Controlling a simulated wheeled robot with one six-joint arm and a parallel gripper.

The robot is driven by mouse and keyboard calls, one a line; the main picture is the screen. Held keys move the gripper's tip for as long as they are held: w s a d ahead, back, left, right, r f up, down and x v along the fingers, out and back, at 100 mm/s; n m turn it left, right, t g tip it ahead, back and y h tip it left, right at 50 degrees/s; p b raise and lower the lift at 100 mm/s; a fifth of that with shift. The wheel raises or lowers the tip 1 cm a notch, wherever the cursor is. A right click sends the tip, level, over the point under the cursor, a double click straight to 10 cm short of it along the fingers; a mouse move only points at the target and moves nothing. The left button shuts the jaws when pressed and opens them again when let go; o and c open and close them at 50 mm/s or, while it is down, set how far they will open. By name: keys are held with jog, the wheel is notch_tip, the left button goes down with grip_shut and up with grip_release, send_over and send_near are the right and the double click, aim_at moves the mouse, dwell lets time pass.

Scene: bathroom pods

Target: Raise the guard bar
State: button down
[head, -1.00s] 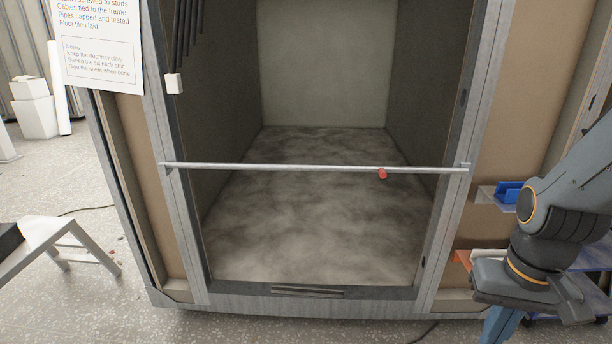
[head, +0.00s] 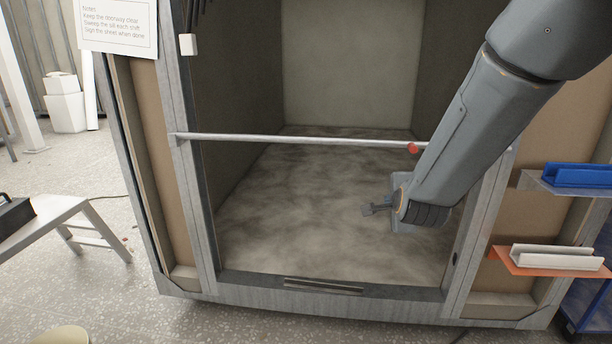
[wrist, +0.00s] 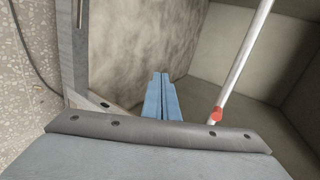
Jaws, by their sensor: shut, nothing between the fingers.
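The guard bar (head: 290,139) is a thin pale metal rod lying level across the pod doorway, its left end at a bracket on the left post. A red knob (head: 413,149) sits on it toward the right. My gripper (head: 370,209) is below the bar and just left of my wrist in the head view. In the wrist view its two blue fingers (wrist: 162,97) are together and empty. The bar (wrist: 243,62) and the red knob (wrist: 216,114) show to their right, apart from the fingers.
The door posts (head: 192,210) and the sill (head: 320,287) frame the opening. Right of it, shelves hold a blue channel piece (head: 580,174) and a white one (head: 556,257). A white trestle (head: 62,222) stands at left. The pod floor behind the bar is clear.

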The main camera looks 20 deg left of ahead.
jog(key=w+a+f+m+t+y+b, duration=0.2)
jog(key=w+a+m+t+b, duration=0.25)
jog(key=a, duration=0.55)
jog(key=s+a+m+t+b, duration=0.2)
jog(key=a+m+t+b, duration=0.2)
jog(key=a+m, duration=0.3)
jog(key=s+a+f+m+t+b, duration=0.1)
jog(key=s+a+m+t+b, duration=0.2)
jog(key=a+m+b, duration=0.2)
jog(key=a+m, duration=0.2)
jog(key=a, duration=0.1)
jog(key=shift+s+f+m+t+y, duration=0.25)
jog(key=shift+m+t+y, duration=0.1)
jog(key=shift+y, duration=0.05)
jog(key=s+r+b+x, duration=0.1)
jog(key=r+x, duration=0.1)
jog(key=x, duration=1)
jog(key=shift+r+b, duration=0.35)
jog(key=shift+b, duration=0.05)
jog(key=shift+r, duration=0.1)
